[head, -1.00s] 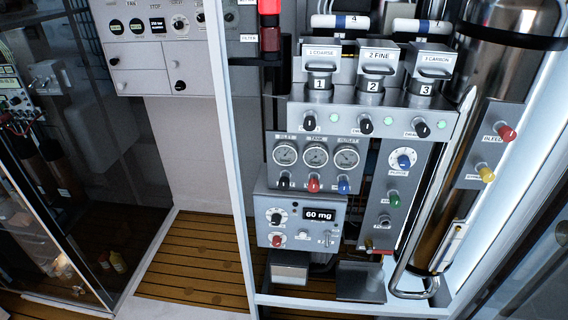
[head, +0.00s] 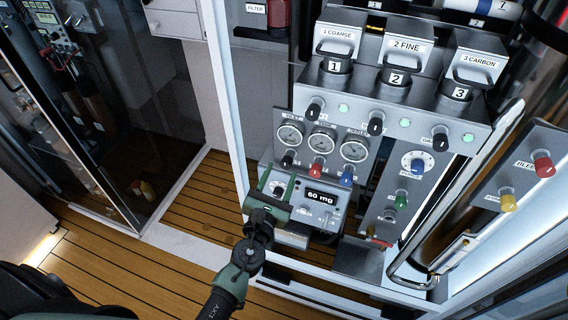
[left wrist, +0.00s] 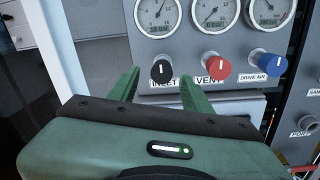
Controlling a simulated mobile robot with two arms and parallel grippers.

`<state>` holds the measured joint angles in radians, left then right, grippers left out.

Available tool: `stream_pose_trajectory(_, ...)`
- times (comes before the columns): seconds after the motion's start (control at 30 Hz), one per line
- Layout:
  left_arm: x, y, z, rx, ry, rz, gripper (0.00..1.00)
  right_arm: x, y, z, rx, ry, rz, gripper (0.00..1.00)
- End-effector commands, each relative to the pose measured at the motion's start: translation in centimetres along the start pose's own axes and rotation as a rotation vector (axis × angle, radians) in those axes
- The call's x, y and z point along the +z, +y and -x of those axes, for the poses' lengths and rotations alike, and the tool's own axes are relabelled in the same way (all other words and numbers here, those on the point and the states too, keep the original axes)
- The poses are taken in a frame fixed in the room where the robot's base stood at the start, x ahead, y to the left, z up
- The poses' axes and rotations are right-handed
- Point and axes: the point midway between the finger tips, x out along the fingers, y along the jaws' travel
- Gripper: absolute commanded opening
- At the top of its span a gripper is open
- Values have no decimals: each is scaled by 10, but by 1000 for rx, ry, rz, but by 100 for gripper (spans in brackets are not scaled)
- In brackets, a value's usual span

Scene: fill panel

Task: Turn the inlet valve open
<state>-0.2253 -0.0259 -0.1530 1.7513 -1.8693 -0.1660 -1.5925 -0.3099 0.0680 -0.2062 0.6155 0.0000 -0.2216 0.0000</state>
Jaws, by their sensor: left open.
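The inlet valve is a black knob with a white mark (head: 288,160) under the leftmost gauge. In the left wrist view the black knob (left wrist: 161,70) stands above an "INLET" label, its white mark roughly upright. My left gripper (head: 279,177) is green, open and empty, just below and in front of the knob. In the left wrist view its fingers (left wrist: 160,80) stand to either side of the knob in the picture. A gap in depth seems to remain; contact cannot be seen. The gripper body covers the panel below. My right gripper is not in view.
A red vent knob (left wrist: 217,63) and a blue drive air knob (left wrist: 265,63) sit close to the right. A white frame post (head: 228,120) rises at the left. Wooden floor (head: 130,262) is clear at lower left.

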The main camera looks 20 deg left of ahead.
Motion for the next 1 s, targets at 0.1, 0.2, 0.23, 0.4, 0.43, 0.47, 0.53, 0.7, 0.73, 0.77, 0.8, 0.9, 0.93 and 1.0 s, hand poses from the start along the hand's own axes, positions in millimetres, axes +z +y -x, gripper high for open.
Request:
stream_pose_trajectory(0.1, 1, 0, -18, 0, -1, 0, 49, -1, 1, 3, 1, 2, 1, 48)
stream_pose_trajectory(0.2, 1, 0, -27, 0, 0, 1, 49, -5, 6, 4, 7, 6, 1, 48)
stream_pose_trajectory(0.23, 0, 0, -28, 0, 0, 1, 49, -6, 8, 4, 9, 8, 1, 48)
stream_pose_trajectory(0.4, 0, 0, -32, 0, 1, 2, 49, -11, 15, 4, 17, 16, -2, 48)
stream_pose_trajectory(0.43, 0, 0, -32, -1, 1, 2, 49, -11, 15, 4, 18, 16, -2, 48)
stream_pose_trajectory(0.47, 0, 0, -32, -1, 1, 2, 49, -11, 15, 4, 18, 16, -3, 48)
stream_pose_trajectory(0.53, 0, 0, -32, -1, 1, 3, 49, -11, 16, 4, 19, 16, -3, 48)
stream_pose_trajectory(0.7, 0, 0, -32, -1, 1, 3, 7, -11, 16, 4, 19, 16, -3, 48)
stream_pose_trajectory(0.73, 0, -1, -32, -1, 1, 3, 0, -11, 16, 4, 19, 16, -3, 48)
stream_pose_trajectory(0.77, 0, -1, -32, -1, 1, 3, 0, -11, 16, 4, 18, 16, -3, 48)
stream_pose_trajectory(0.8, 0, -1, -32, -1, 1, 3, 0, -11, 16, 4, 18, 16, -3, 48)
stream_pose_trajectory(0.9, 0, -1, -31, -1, 1, 6, 0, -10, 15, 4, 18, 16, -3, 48)
stream_pose_trajectory(0.93, 0, -1, -31, -2, 1, 8, 0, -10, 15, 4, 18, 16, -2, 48)
stream_pose_trajectory(1.0, 0, -1, -31, -2, 2, 19, 0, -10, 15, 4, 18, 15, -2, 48)
